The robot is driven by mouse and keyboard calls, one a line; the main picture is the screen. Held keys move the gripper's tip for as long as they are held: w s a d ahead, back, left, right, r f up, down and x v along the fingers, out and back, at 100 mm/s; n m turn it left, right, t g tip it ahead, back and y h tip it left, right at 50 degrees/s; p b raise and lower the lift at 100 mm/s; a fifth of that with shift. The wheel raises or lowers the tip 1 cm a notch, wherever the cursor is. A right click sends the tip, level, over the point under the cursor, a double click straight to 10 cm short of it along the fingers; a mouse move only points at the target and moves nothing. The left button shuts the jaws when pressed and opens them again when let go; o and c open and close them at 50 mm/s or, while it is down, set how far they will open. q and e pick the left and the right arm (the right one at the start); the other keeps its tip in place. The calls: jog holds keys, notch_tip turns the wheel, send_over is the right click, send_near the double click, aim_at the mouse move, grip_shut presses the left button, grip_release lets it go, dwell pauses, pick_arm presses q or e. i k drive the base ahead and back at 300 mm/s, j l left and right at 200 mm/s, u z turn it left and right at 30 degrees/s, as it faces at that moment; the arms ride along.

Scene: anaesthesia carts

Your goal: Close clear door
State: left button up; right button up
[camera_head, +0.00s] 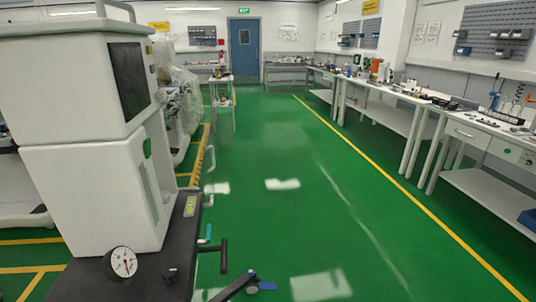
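A white anaesthesia cart (85,195) stands close on the left, with a dark screen (130,78) on its upper part. A narrow grey, perhaps see-through panel (153,192) is on its right-facing side. I cannot tell whether this is the clear door, or whether it is open or shut. A round dial gauge (123,262) stands at the front of the cart's black shelf (186,235). No gripper of mine can be made out in the head view.
Black handle parts (222,256) stick out right of the shelf. A dark bar with a blue part (240,286) is at the bottom edge. Workbenches (470,130) line the right wall. The green floor (300,190) between is clear, up to a blue door (245,50).

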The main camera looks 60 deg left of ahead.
aim_at(210, 146)
jog(key=i+l, duration=0.15)
jog(key=i, duration=0.25)
jog(key=i+l, duration=0.1)
jog(key=i, duration=0.3)
jog(key=i+l, duration=0.15)
jog(key=i, duration=0.2)
jog(key=i+j+u, duration=0.1)
jog(key=i+u, duration=0.15)
jog(key=u, duration=0.25)
jog(key=i+u, duration=0.3)
jog(key=u, duration=0.15)
jog(key=i+u, duration=0.25)
jog(key=u, duration=0.25)
jog(key=i+l+u, duration=0.25)
jog(key=u, duration=0.25)
jog(key=i+l+u, duration=0.2)
jog(key=u, duration=0.25)
jog(key=i+u, duration=0.2)
jog(key=u, duration=0.25)
jog(key=i+u, duration=0.2)
jog(key=u, duration=0.25)
jog(key=i+u, duration=0.2)
jog(key=u, duration=0.25)
jog(key=i+l+u, duration=0.15)
jog(key=u, duration=0.3)
jog(key=i+l+u, duration=0.15)
jog(key=u, duration=0.3)
jog(key=k+l+u, duration=0.1)
jog(key=u, duration=0.3)
